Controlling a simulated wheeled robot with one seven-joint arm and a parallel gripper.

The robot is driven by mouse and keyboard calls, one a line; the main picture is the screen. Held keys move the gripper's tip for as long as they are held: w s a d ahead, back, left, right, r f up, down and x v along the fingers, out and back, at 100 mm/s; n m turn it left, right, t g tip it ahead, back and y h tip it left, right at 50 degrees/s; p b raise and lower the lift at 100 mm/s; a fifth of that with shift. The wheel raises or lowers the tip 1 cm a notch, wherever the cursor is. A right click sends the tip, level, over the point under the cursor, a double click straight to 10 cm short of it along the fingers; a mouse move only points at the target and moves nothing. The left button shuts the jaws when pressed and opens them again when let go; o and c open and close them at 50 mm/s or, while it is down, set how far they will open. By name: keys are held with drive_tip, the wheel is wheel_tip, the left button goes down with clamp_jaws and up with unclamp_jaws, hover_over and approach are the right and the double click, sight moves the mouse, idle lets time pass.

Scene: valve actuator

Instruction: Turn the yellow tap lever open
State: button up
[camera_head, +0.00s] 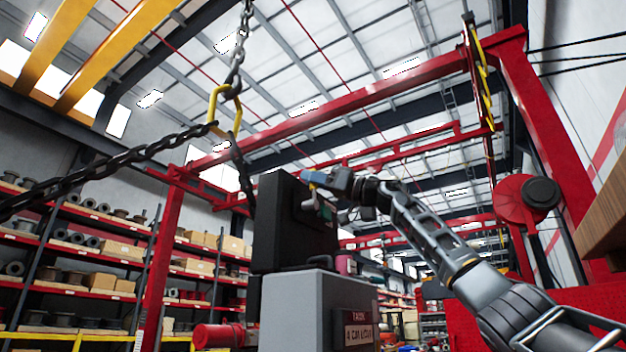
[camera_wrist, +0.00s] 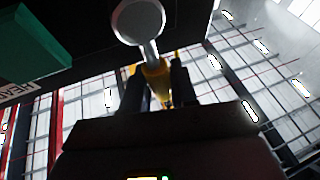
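In the wrist view a yellow tap lever (camera_wrist: 154,78) hangs from a grey round pivot (camera_wrist: 139,20) on a dark housing. My gripper (camera_wrist: 155,88) has its two dark fingers on either side of the lever, spread apart. The lever lies in the gap between them; whether a finger touches it I cannot tell. In the head view my gripper (camera_head: 318,180) is at the upper front of the dark valve box (camera_head: 283,222). There the lever is too small and too covered to make out clearly.
A grey cabinet (camera_head: 305,310) carries the box. A teal block (camera_wrist: 32,45) with a partly cut-off label sits left of the lever. A heavy chain (camera_head: 110,158) with a yellow link hangs at the left. Red framework and shelves (camera_head: 85,240) stand behind.

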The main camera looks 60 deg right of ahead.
drive_tip(key=o, duration=0.4)
drive_tip(key=shift+c, duration=0.2)
drive_tip(key=b+v, duration=0.2)
drive_tip(key=v, duration=0.6)
drive_tip(key=shift+b, duration=0.35)
drive_tip(key=shift+w, duration=0.1)
